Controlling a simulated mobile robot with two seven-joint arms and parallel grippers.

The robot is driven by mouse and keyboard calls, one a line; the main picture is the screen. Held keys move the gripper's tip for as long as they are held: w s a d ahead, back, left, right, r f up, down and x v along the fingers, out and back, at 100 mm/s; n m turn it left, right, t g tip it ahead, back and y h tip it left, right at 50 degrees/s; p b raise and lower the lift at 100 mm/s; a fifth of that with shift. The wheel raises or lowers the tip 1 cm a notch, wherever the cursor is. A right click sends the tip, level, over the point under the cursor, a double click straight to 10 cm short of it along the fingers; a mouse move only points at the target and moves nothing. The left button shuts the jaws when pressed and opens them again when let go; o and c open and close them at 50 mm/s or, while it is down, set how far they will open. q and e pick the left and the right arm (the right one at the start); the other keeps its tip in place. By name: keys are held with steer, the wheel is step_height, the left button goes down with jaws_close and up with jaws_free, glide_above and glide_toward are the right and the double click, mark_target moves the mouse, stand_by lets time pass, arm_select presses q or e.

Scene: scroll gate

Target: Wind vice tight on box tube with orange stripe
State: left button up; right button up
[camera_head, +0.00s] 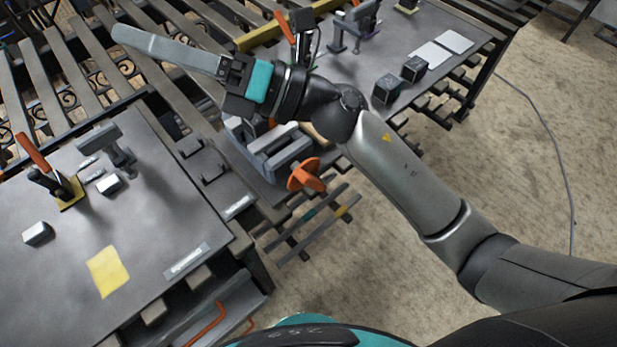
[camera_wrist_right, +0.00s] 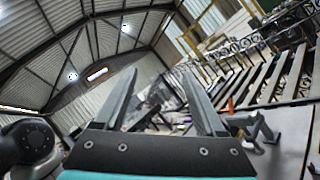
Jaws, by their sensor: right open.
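The grey vice (camera_head: 275,150) stands at the edge of the table in the middle of the head view, with an orange handwheel (camera_head: 305,175) on its near side. My right wrist covers part of the vice. A small orange patch shows beside the vice under my wrist; I cannot tell whether it is a stripe on a box tube. My right gripper (camera_head: 122,36) is raised above the slatted benches, away from the handwheel, with its fingers pointing left. In the right wrist view its two fingers (camera_wrist_right: 158,78) stand apart with nothing between them. My left gripper is not in view.
Bars with teal and yellow bands (camera_head: 340,213) lie below the handwheel. The left table (camera_head: 60,270) carries an orange-handled clamp (camera_head: 60,185), small blocks and a yellow sheet (camera_head: 108,271). Dark cubes (camera_head: 387,89) stand on the far table. The floor at right is clear except for a cable.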

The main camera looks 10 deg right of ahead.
steer(key=s+a+f+n+g+h, duration=0.35)
steer(key=s+n+g, duration=0.25)
steer(key=n+g, duration=0.3)
steer(key=n+t+h, duration=0.5)
steer(key=n+h, duration=0.5)
steer(key=h, duration=0.9)
glide_above(309, 186)
steer(key=w, duration=0.2)
step_height(309, 186, down, 14)
step_height(309, 186, down, 15)
steer(key=shift+w+d+r, duration=0.1)
jaws_close()
